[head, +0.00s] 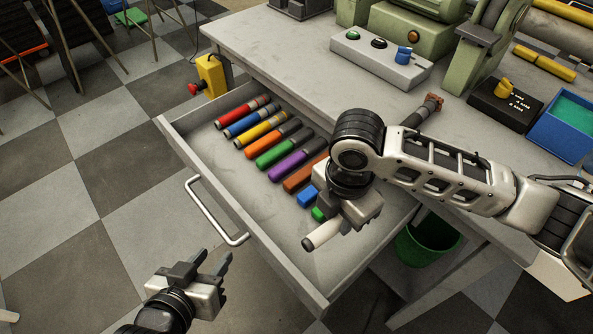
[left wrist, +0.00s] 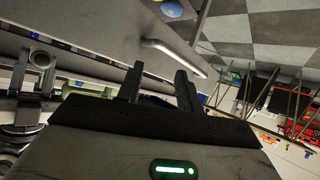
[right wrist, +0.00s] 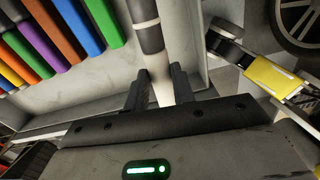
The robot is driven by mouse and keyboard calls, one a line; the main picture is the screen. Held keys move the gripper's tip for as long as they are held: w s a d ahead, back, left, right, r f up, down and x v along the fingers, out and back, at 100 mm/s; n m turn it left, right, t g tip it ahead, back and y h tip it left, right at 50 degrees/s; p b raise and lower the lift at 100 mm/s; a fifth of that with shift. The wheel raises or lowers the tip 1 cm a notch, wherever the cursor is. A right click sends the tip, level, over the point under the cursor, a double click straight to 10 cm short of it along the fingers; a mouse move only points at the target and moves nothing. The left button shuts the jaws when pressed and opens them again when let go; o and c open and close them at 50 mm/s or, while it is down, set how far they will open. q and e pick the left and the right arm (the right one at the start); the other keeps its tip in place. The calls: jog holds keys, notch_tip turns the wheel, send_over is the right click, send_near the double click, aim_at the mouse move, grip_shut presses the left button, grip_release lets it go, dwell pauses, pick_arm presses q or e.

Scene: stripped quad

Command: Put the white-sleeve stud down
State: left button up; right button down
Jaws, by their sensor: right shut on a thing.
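The white-sleeve stud (head: 323,235) is in my right gripper (head: 338,208), over the front right part of the open drawer (head: 252,212). In the right wrist view the stud (right wrist: 143,12), white with a dark band, runs between the closed fingers (right wrist: 158,92). I cannot tell whether it touches the drawer floor. Part of it is hidden by the gripper in the head view. My left gripper (head: 213,266) is open and empty, outside the drawer near its handle (head: 212,212). Its spread fingers (left wrist: 160,88) also show in the left wrist view.
Several coloured studs, such as the red one (head: 243,111) and purple one (head: 290,163), lie in a row in the drawer. Bare drawer floor shows in front of them. A dark stud (head: 430,107) lies on the bench (head: 290,50). A green bin (head: 428,240) stands below.

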jog(key=shift+a+f+n, duration=0.2)
jog(key=shift+f+n, duration=0.2)
jog(key=shift+f, duration=0.15)
jog(key=b, duration=0.1)
send_over(330, 250)
notch_tip(330, 250, down, 6)
jog(key=shift+r, duration=0.1)
notch_tip(330, 250, down, 3)
jog(key=shift+f+b, duration=0.15)
jog(key=shift+b, duration=0.45)
pick_arm(q)
jog(key=shift+w+d+f, duration=0.1)
jog(key=shift+f, duration=0.25)
pick_arm(e)
jog(key=shift+f, duration=0.2)
jog(key=shift+f, duration=0.15)
jog(key=c, duration=1.2)
grip_release()
jog(key=shift+o, duration=0.2)
